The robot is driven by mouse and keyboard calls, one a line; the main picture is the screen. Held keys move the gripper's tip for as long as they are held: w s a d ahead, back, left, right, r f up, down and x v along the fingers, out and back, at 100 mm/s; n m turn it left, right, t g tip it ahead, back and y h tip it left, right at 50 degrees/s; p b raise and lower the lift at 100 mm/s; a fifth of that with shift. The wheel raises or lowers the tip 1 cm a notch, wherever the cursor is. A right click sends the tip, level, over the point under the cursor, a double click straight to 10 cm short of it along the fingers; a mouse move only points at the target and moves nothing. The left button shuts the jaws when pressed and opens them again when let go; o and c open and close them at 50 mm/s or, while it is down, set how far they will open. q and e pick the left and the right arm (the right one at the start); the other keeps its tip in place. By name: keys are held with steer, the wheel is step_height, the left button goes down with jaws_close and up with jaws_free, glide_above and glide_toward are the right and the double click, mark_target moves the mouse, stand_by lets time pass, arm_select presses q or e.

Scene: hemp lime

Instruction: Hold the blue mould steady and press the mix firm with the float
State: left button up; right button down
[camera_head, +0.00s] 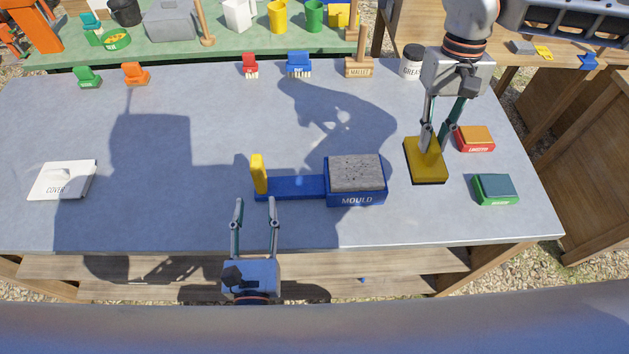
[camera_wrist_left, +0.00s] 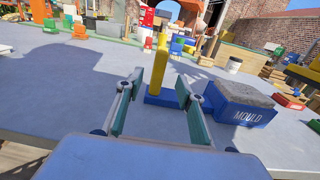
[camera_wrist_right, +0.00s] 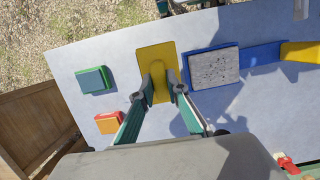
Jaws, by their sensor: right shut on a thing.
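The blue mould (camera_head: 356,199) stands on the grey table, filled with grey speckled mix (camera_head: 357,173). A flat blue arm (camera_head: 297,187) runs left from it to an upright yellow handle (camera_head: 259,174). My left gripper (camera_head: 255,201) is open in front of the handle; in the left wrist view the handle (camera_wrist_left: 158,65) stands beyond the spread fingers, untouched. The float (camera_head: 425,171), a yellow-topped board, is right of the mould. My right gripper (camera_head: 437,138) is shut on its grip, mostly hidden by the fingers; the right wrist view also shows the float (camera_wrist_right: 156,54).
A red-and-orange block (camera_head: 475,139) and a green block (camera_head: 495,189) lie right of the float. A white cover (camera_head: 63,180) lies far left. Brushes, a mallet (camera_head: 359,67) and a grease tub (camera_head: 412,62) line the back edge.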

mark_target(260, 181)
arm_select(q)
steer(key=w, duration=1)
steer(key=shift+w+a, duration=0.15)
steer(key=shift+w, duration=0.15)
steer(key=shift+c, duration=0.5)
steer(key=shift+r, duration=0.1)
jaws_close()
steer(key=shift+s+d+f, duration=0.1)
steer(key=shift+d+f, duration=0.1)
steer(key=shift+f, duration=0.1)
steer(key=shift+f, duration=0.15)
